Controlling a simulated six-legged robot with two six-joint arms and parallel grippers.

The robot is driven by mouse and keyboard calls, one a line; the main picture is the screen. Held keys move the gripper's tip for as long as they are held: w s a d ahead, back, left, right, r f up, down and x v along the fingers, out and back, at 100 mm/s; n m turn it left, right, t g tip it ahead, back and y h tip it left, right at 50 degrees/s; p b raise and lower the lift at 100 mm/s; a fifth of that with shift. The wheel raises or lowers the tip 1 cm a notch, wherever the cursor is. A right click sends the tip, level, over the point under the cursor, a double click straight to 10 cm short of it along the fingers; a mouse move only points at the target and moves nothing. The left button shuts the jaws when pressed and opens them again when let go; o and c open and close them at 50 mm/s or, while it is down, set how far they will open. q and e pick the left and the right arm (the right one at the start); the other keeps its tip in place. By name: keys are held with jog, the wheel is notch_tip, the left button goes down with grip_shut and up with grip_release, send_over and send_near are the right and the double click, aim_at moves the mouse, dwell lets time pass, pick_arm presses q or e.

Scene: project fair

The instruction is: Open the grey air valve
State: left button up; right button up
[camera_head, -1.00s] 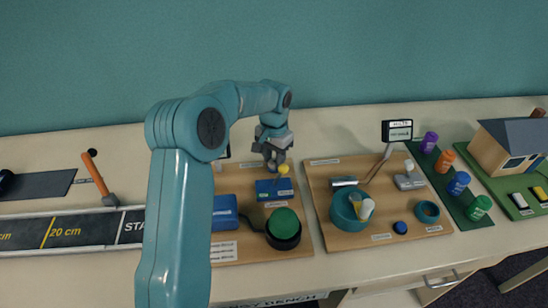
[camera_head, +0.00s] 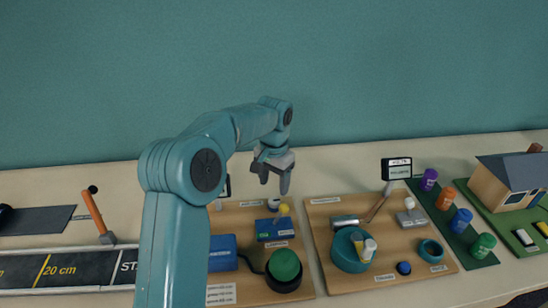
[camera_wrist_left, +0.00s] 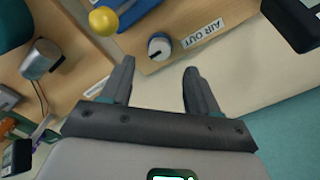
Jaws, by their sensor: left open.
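My left gripper (camera_head: 274,183) hangs above the back part of a wooden board in the head view, open and empty. In the left wrist view, its two fingers (camera_wrist_left: 159,68) are spread apart. Just beyond the fingertips is a small round grey-white knob (camera_wrist_left: 159,45) with a dark mark, beside an "AIR OUT" label (camera_wrist_left: 202,32); it appears to be the air valve. The fingers look apart from it. In the head view, the knob (camera_head: 279,207) is small and partly hidden behind a yellow ball (camera_head: 284,209). My right gripper is not in view.
The yellow ball stands by a blue block (camera_head: 275,228). A green dome button (camera_head: 284,265) and a blue box (camera_head: 222,252) are at the board's front. A hammer (camera_head: 98,215) lies left.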

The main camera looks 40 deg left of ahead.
aim_at(274, 201)
pick_arm(q)
notch_tip(274, 201, up, 10)
jog(key=p, duration=0.1)
jog(key=shift+r, duration=0.2)
dwell(0.3)
